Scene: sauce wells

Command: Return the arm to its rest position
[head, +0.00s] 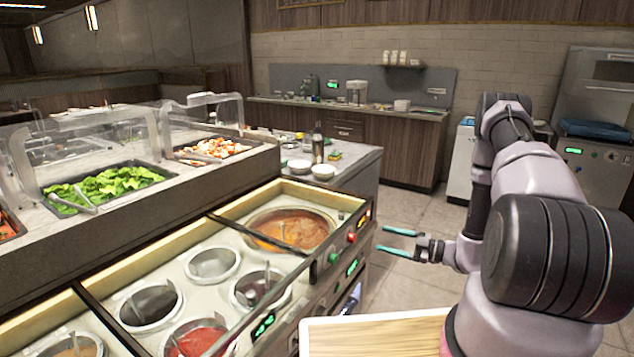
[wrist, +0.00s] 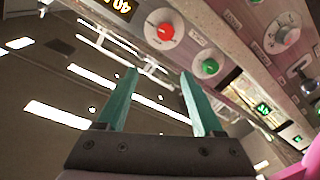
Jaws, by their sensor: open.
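My gripper (head: 389,240) is in the head view, just right of the front panel of the sauce counter. Its two teal fingers are apart, with nothing between them, and they point left towards the panel. My arm (head: 530,190) rises on the right side of the head view, bent, with the forearm coming down to the gripper.
The sauce counter (head: 190,232) has several wells, with a red knob (wrist: 165,31) and a green knob (wrist: 209,66) on its front panel. A wooden board (head: 375,338) lies at the bottom. Open floor (head: 405,200) extends behind the gripper.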

